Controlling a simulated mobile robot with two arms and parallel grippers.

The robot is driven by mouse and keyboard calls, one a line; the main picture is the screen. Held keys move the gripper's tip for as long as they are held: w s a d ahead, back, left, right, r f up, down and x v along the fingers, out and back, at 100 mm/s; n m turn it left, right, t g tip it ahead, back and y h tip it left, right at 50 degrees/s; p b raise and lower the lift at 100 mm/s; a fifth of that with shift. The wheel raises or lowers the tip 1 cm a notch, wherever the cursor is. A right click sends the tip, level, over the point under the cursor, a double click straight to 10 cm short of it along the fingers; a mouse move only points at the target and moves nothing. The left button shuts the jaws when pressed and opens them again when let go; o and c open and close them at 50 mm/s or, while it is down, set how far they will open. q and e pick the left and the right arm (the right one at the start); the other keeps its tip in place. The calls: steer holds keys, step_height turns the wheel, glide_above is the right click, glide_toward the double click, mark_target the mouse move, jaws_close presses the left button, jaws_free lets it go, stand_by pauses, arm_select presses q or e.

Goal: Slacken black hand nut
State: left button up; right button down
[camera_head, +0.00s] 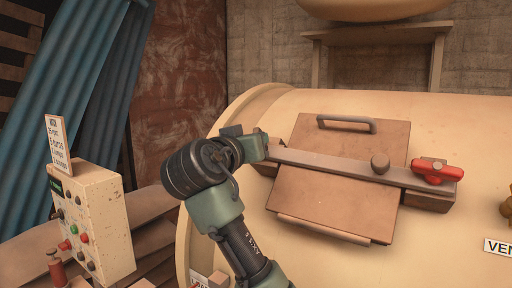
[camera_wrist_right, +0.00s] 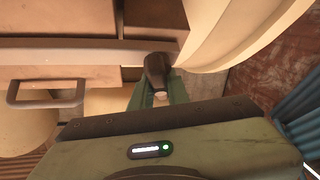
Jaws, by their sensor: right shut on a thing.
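A flat bar (camera_head: 335,164) lies across the square brown hatch cover (camera_head: 325,203) on the cream vessel. In the right wrist view, the black hand nut (camera_wrist_right: 156,68) is at one end of the bar (camera_wrist_right: 95,52). My right gripper (camera_wrist_right: 157,97) is shut on this nut, its green fingers on either side of it. In the head view my right gripper (camera_head: 262,147) is at the bar's left end and hides most or all of the black nut. A red hand nut (camera_head: 437,171) is at the bar's right end. My left gripper is not in view.
A control box (camera_head: 97,222) with several buttons and a sign is at the left. The vessel's flange (camera_head: 250,103) curves close to my right gripper.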

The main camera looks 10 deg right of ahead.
steer(key=n+y, duration=0.1)
steer(key=n, duration=0.1)
steer(key=shift+r+n+t+y, duration=0.1)
steer(key=shift+n+t+y, duration=0.2)
steer(key=shift+y, duration=0.1)
steer(key=n+y+p, duration=0.1)
steer(key=n+y, duration=0.1)
steer(key=n, duration=0.1)
steer(key=shift+r+y, duration=0.1)
steer(key=shift+y, duration=0.2)
steer(key=n+y+p, duration=0.1)
steer(key=n+p, duration=0.1)
steer(key=n, duration=0.1)
steer(key=n+y+p, duration=0.2)
steer(key=shift+r+n+g+y, duration=0.1)
steer(key=shift+n+g+y, duration=0.2)
steer(key=shift+n+g, duration=0.1)
steer(key=shift+a+n+g+y+p, duration=0.1)
steer(key=shift+n+g+y+p, duration=0.4)
steer(key=shift+n, duration=0.7)
steer(key=shift+f+n+g+y+p, duration=0.3)
steer(key=shift+n+y+p, duration=0.15)
steer(key=shift+n, duration=0.35)
steer(key=shift+a, duration=0.1)
steer(key=c, duration=1.4)
jaws_free()
steer(key=shift+o, duration=0.2)
steer(key=shift+f, duration=0.1)
